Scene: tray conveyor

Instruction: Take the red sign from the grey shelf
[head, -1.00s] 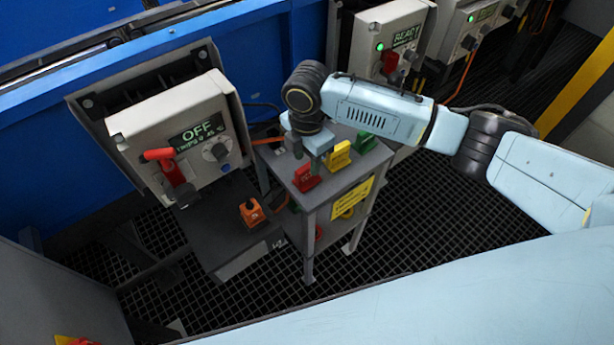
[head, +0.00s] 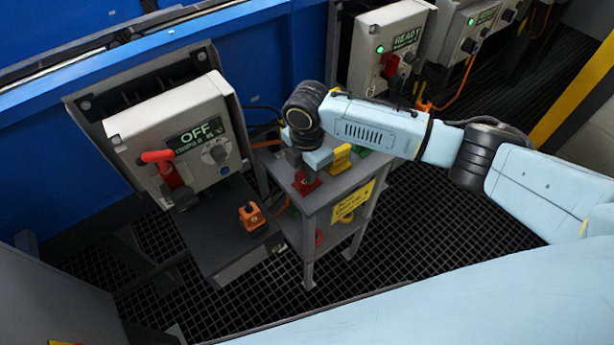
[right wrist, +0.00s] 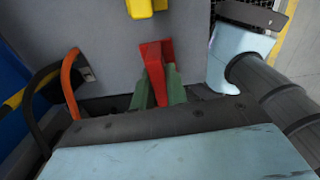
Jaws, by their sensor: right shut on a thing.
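The red sign (head: 307,182) stands on the top of the grey shelf (head: 330,190), near its front left corner. My right gripper (head: 302,171) reaches down over it from above and is shut on it. In the right wrist view the red sign (right wrist: 155,68) sits between the two greenish fingers (right wrist: 157,92), its upper part sticking out past them. The sign appears still at the shelf top; I cannot tell whether it touches. My left gripper is not in view.
A yellow sign (head: 340,158) stands close beside the gripper, with a green one (head: 362,151) behind. A control box (head: 180,135) reading OFF has a red handle (head: 170,170). An orange padlock-like object (head: 251,216) lies on the dark ledge (head: 222,235) left of the shelf.

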